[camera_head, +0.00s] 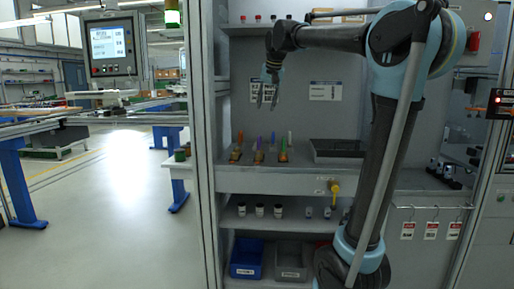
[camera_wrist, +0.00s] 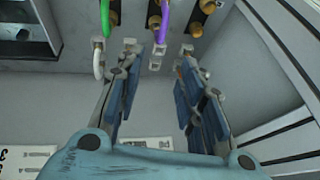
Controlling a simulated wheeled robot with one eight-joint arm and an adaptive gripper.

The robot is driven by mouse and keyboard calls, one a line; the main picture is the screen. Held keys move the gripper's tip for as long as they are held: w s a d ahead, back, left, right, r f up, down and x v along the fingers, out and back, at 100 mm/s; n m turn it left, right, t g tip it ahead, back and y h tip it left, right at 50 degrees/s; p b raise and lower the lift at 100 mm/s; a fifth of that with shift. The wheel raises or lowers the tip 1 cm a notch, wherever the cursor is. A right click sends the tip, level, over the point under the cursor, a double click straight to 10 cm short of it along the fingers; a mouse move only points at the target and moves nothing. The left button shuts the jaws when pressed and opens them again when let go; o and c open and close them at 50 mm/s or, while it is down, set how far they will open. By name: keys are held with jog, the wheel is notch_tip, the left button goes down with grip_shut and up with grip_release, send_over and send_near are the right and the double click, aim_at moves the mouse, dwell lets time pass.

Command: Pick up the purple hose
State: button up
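The purple hose (camera_wrist: 163,20) runs down from the top middle of the wrist view, beside a brass fitting. In the head view it is a small purple strip (camera_head: 260,143) standing on the grey shelf. My gripper (camera_head: 267,100) hangs above the shelf, over the row of hoses, pointing down. In the wrist view my gripper (camera_wrist: 155,70) has its two fingers apart with nothing between them. The hose's end shows beyond the fingertips, apart from them.
A green hose (camera_wrist: 105,15) and a white hose (camera_wrist: 98,62) are left of the purple one in the wrist view. A dark tray (camera_head: 338,150) lies right of the hoses. Bottles (camera_head: 259,210) and a blue bin (camera_head: 247,260) stand below. A cabinet post (camera_head: 203,130) borders the left side.

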send_over(260, 136)
jog(key=s, duration=0.2)
notch_tip(260, 136, down, 10)
jog(key=shift+w+d+x, duration=0.1)
jog(key=shift+d+x, duration=0.05)
jog(key=shift+x, duration=0.85)
jog(key=shift+w+d+x, duration=0.1)
jog(key=shift+d+x, duration=0.1)
jog(key=shift+x, duration=0.8)
jog(key=shift+w+d+x, duration=0.1)
jog(key=shift+d+x, duration=0.05)
jog(key=shift+x, duration=0.85)
grip_shut()
